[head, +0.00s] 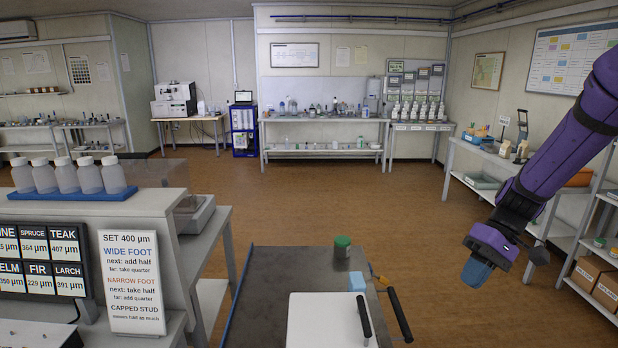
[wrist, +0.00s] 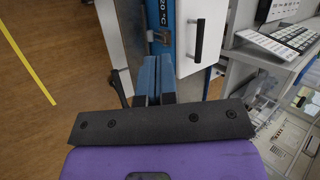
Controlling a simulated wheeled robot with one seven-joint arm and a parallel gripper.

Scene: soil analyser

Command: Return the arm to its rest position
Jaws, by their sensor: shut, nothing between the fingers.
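My purple arm comes in from the right edge of the head view and slants down to the left. My gripper (head: 476,271) ends in blue fingers and hangs over open floor, to the right of the dark-topped cart and apart from it. In the wrist view my gripper (wrist: 157,62) shows its two blue fingers side by side, closed together with nothing between them. A blue-and-white unit with a black handle (wrist: 199,40) is beyond the fingers in that view.
The cart (head: 275,290) carries a green-lidded jar (head: 342,246), a light-blue block (head: 357,281) and a white box (head: 325,320) with black handles. A counter with several bottles on a blue tray (head: 75,194) is at left. Shelving (head: 575,240) stands right. Floor (head: 400,215) is clear ahead.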

